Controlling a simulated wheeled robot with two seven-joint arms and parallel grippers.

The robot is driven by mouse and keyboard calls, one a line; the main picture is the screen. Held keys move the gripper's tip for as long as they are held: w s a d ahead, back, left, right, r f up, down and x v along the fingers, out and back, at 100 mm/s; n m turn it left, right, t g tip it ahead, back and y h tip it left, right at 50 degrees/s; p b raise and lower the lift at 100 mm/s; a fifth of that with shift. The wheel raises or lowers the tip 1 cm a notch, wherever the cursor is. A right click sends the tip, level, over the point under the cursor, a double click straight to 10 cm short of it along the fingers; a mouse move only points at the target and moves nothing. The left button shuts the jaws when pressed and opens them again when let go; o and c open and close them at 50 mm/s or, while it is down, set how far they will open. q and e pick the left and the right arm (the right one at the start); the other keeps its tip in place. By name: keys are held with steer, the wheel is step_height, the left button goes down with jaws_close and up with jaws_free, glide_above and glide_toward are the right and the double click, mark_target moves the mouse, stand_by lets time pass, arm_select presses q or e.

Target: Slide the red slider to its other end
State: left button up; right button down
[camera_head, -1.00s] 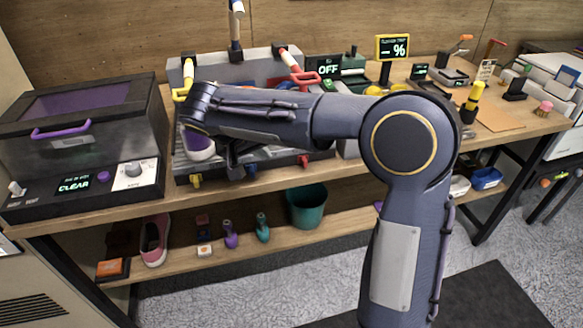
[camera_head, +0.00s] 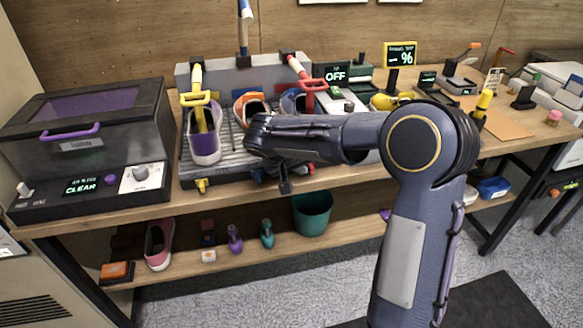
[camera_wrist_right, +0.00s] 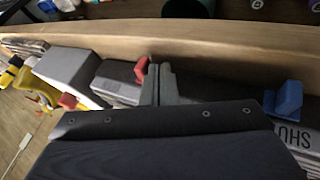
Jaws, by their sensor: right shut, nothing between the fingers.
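The red slider (camera_head: 310,169) is a small red tab on the front edge of the shoe-cleaning station (camera_head: 225,180), towards its right end. In the right wrist view the red slider (camera_wrist_right: 141,69) stands right beside my fingertips; whether they touch it I cannot tell. My right gripper (camera_head: 285,187) points down at the station's front edge, just left of the red slider. In the right wrist view its fingers (camera_wrist_right: 160,80) are shut together with nothing between them. My left gripper is not in view.
A blue slider (camera_wrist_right: 289,98) and a yellow slider (camera_head: 202,186) sit along the same front edge. Shoes stand under yellow and red handles (camera_head: 312,85) above. A black case (camera_head: 85,140) is on the left. A teal bin (camera_head: 312,213) stands on the shelf below.

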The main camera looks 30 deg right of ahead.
steer(key=d+b, duration=0.1)
steer(key=d, duration=0.1)
steer(key=s+d+b, duration=0.1)
steer(key=d, duration=0.1)
steer(key=shift+d+f, duration=0.1)
steer(key=shift+d, duration=0.1)
steer(key=shift+s+d, duration=0.15)
steer(key=shift+d, duration=0.25)
